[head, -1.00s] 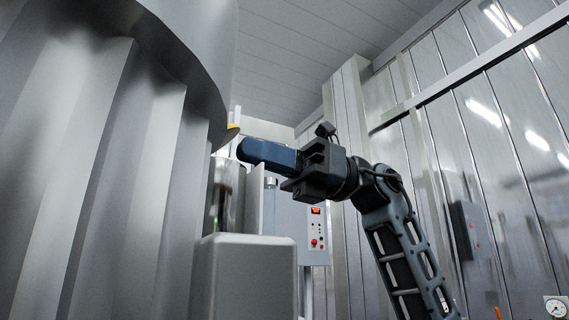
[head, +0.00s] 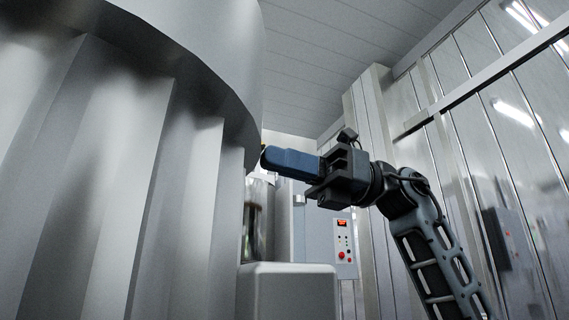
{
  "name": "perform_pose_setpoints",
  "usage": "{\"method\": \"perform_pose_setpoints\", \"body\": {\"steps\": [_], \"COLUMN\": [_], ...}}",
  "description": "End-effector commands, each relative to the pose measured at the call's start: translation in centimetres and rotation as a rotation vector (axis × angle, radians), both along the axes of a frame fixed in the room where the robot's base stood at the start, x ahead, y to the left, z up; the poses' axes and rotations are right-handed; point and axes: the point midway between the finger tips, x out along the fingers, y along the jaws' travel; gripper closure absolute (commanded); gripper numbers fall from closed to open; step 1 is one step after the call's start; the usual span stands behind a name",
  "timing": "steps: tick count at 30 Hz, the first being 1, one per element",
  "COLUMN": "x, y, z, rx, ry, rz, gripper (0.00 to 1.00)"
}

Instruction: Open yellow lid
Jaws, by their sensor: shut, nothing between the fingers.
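My gripper (head: 268,158) has blue fingers pressed together, with nothing between them. It points left, level, with its tips at the edge of a large grey metal vessel (head: 200,120). I cannot tell whether the tips touch the vessel or only overlap it in the picture. The yellow lid cannot be made out in the head view. The vessel's curved wall and my fingertips cover the spot where a yellow piece showed before.
The ribbed vessel fills the left side, close to the camera. A grey box-shaped housing (head: 288,295) stands below my gripper. A control panel (head: 345,245) with a red display is behind. Shiny panelled wall (head: 500,130) is at right.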

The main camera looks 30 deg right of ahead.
Motion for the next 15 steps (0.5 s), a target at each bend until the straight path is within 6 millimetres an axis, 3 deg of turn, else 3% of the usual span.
{"method": "perform_pose_setpoints", "body": {"steps": [15], "x": [0.3], "y": [1.7], "z": [2.6], "rx": [-0.002], "ry": [-0.002], "rz": [0.000], "gripper": [1.00]}}
